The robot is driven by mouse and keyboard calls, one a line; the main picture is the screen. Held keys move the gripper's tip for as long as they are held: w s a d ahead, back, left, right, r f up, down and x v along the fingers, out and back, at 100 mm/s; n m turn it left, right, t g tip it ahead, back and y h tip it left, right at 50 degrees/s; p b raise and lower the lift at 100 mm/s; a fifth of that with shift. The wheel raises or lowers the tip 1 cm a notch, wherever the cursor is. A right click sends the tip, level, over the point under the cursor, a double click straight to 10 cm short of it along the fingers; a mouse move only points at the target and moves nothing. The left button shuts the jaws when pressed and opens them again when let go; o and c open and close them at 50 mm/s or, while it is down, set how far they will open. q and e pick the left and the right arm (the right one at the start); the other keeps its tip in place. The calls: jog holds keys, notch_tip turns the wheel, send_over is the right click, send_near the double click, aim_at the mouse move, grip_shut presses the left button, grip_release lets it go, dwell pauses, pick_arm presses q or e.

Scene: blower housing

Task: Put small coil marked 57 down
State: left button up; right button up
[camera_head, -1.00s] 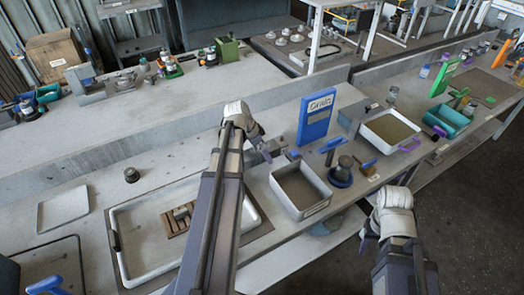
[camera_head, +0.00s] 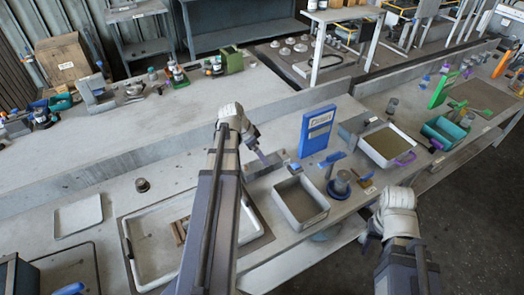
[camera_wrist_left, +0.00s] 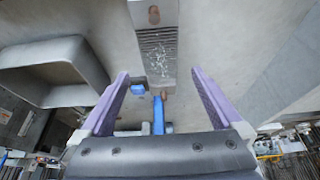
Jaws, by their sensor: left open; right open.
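I cannot make out a coil marked 57 in either view. My left gripper (camera_head: 262,157) is over the bench, behind the grey bin (camera_head: 300,222). In the left wrist view its purple fingers (camera_wrist_left: 160,100) are spread, with nothing held between them. Beyond them is a grey metal block (camera_wrist_left: 156,42) with a ridged face and a hole. A blue handle-like part (camera_wrist_left: 158,115) shows between the fingers. My right gripper (camera_head: 368,240) is open and empty beyond the bench's front edge. A small dark round piece (camera_head: 142,185) stands on the bench at left.
A white-rimmed tray (camera_head: 128,258) lies under my left arm, which hides part of it. A blue board (camera_head: 317,133) stands behind the grey bin. A blue-based tool (camera_head: 340,188) and a sand-filled tray (camera_head: 388,150) are to the right. Bench left of the dark piece holds a flat tray (camera_head: 78,215).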

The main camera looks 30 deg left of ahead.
pick_arm(q)
jog(key=p+v, duration=0.2)
jog(key=v, duration=0.2)
jog(key=shift+r+p, duration=0.1)
jog(key=shift+p, duration=0.25)
pick_arm(e)
notch_tip(320, 180, up, 4)
jog(key=shift+f, duration=0.1)
pick_arm(q)
jog(key=d+f+g, duration=0.1)
jog(key=d+g, duration=0.2)
jog(key=d, duration=1.5)
jog(key=s+d+y, duration=0.1)
jog(key=s+d, duration=0.4)
jog(key=d, duration=0.3)
jog(key=s+d+n+g+y, duration=0.1)
jog(key=s+d+y, duration=0.1)
jog(key=s+d, duration=0.3)
jog(key=d, duration=0.4)
jog(key=shift+d+f+n+y, duration=0.25)
jog(key=shift+f+n+y, duration=0.05)
